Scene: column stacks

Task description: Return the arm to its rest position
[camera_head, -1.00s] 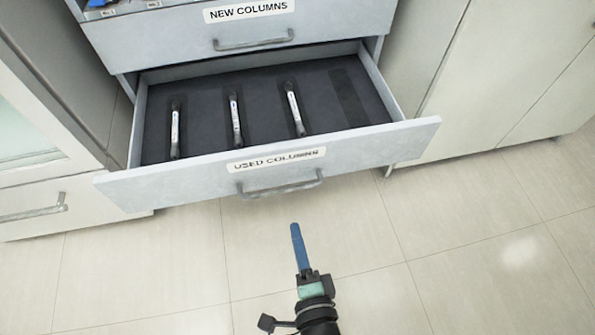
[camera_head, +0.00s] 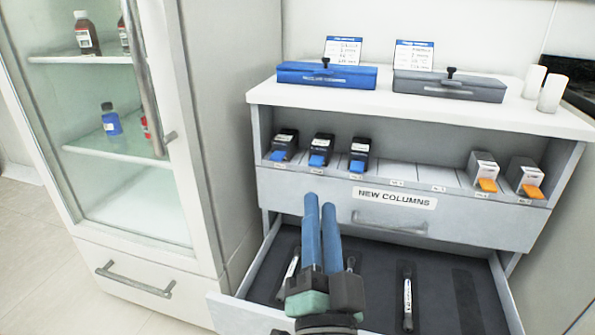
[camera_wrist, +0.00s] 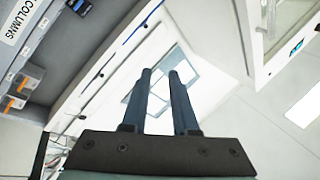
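My gripper (camera_head: 320,206) is raised in front of the drawer cabinet, its two blue fingers pointing up in the head view. In the wrist view my gripper (camera_wrist: 161,75) has its fingers apart with nothing between them. The lower drawer (camera_head: 380,250) is pulled out below and behind my gripper. A slim column (camera_head: 408,298) lies in it on the right and another column (camera_head: 290,272) on the left. My gripper hides the middle of the drawer.
A shelf marked NEW COLUMNS (camera_head: 394,198) holds several small boxes. A blue case (camera_head: 327,76) and a grey case (camera_head: 449,87) stand on the cabinet top (camera_head: 520,115). A glass-door cabinet (camera_head: 190,120) is at left. The pulled-out drawer sticks out near my arm.

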